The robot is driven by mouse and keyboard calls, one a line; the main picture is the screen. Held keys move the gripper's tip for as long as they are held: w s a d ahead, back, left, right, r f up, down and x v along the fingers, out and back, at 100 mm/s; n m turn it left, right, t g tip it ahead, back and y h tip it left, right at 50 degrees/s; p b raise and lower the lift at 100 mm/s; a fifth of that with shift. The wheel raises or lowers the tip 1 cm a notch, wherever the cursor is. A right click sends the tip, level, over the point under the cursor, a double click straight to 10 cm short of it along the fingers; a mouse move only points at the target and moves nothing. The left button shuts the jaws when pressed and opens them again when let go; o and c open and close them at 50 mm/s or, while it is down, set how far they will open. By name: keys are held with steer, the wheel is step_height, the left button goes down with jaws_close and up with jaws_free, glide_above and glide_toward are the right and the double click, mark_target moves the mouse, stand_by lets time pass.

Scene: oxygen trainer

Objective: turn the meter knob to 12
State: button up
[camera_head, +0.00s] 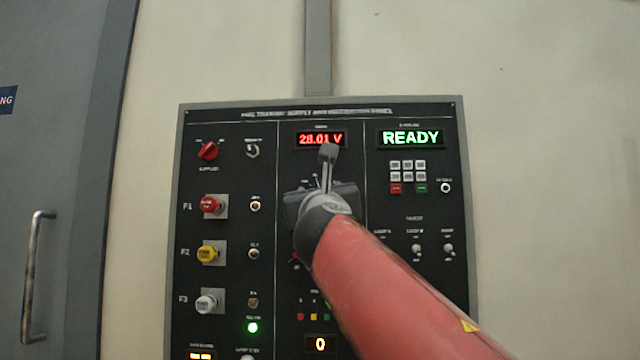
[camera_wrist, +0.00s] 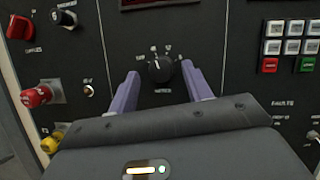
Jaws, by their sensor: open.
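The meter knob (camera_wrist: 159,68) is a round black dial with a white pointer line and white scale marks around it. It shows in the wrist view between my gripper's two purple fingers. My gripper (camera_wrist: 160,82) is open, with one finger to each side of the knob and visible gaps between. I cannot tell how near the fingertips are to the panel. In the head view my gripper and red arm cover the knob. The red meter display (camera_head: 320,139) above reads about 28.01 V. The small scale figures are too blurred to read surely.
The dark panel (camera_head: 225,310) carries a red knob (camera_head: 208,150), red, yellow and white fuse caps (camera_head: 208,253) at left, and a keypad (camera_head: 408,170) with a green READY display (camera_head: 411,138) at right. A grey door with a handle (camera_head: 36,275) stands at far left.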

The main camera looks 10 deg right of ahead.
steer(key=shift+w+d+r, duration=0.1)
steer(key=shift+w+r, duration=0.1)
steer(key=shift+w, duration=0.25)
steer(key=shift+c, duration=0.3)
steer(key=c, duration=0.9)
